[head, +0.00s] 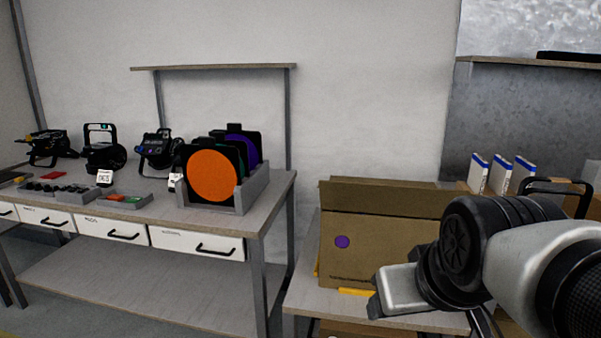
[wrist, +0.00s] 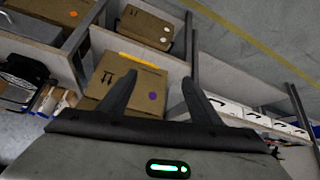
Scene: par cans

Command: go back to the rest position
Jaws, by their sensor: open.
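My arm comes in from the right side of the head view, in front of the bench with the cardboard box. My gripper (wrist: 160,77) shows in the wrist view with its two dark fingers spread apart and nothing between them. The cardboard box (head: 375,255) with a purple dot stands on the right-hand bench, behind my wrist in the head view. It also shows in the wrist view (wrist: 120,97), beyond the fingers. I cannot tell the distance between fingertips and box.
A long workbench (head: 275,195) on the left carries lamps, small trays and a grey rack (head: 250,188) with coloured round filters. White-and-blue boxes (head: 500,175) stand behind my arm. More cartons (wrist: 147,25) sit on shelves. The left bench's lower shelf (head: 150,275) is bare.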

